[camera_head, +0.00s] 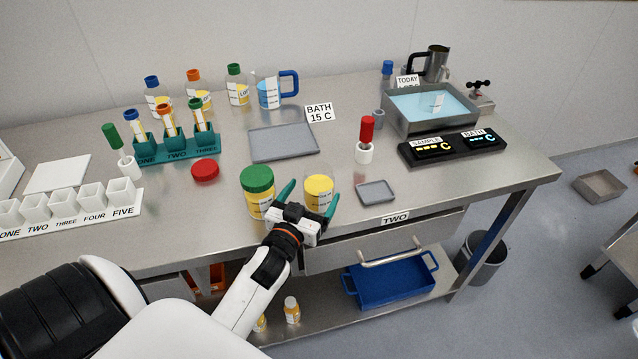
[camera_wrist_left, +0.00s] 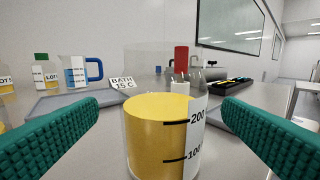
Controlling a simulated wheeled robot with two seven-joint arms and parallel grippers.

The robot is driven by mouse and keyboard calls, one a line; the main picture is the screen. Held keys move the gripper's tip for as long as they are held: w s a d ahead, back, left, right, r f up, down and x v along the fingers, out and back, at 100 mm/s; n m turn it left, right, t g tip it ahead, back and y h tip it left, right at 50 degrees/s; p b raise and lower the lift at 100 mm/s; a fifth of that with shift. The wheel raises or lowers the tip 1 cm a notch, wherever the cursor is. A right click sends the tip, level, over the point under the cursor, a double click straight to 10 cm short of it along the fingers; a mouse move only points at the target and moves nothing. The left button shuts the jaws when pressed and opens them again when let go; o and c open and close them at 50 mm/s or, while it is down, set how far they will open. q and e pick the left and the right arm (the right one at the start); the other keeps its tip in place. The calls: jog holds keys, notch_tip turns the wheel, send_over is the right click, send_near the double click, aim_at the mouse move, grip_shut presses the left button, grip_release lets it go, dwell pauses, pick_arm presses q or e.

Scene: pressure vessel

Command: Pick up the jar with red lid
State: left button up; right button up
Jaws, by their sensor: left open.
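No jar wears a red lid; a loose red lid (camera_head: 205,170) lies flat on the bench. A lidless clear jar with yellow contents (camera_head: 318,191) stands near the front edge. A similar jar with a green lid (camera_head: 257,191) stands just left of it. My left gripper (camera_head: 313,189) is open, with its teal fingers on either side of the lidless jar. In the left wrist view the lidless jar (camera_wrist_left: 158,135) stands between the two spread fingers (camera_wrist_left: 158,118), with visible gaps on both sides. My right gripper is not in view.
A grey tray (camera_head: 283,143) lies behind the jars. A small grey tray (camera_head: 376,192) and a red-handled tool in a white holder (camera_head: 367,135) stand to the right. A teal tube rack (camera_head: 178,149), water bath (camera_head: 432,107) and black display (camera_head: 452,147) stand farther off.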

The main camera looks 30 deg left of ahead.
pick_arm(q)
jog(key=w, duration=0.1)
jog(key=w+p, duration=0.1)
jog(key=w, duration=0.3)
jog(key=shift+a+f, duration=0.2)
jog(key=shift+a, duration=0.15)
jog(key=shift+w+f, duration=0.1)
jog(key=shift+w, duration=0.2)
jog(key=shift+c, duration=2)
jog(key=c, duration=0.7)
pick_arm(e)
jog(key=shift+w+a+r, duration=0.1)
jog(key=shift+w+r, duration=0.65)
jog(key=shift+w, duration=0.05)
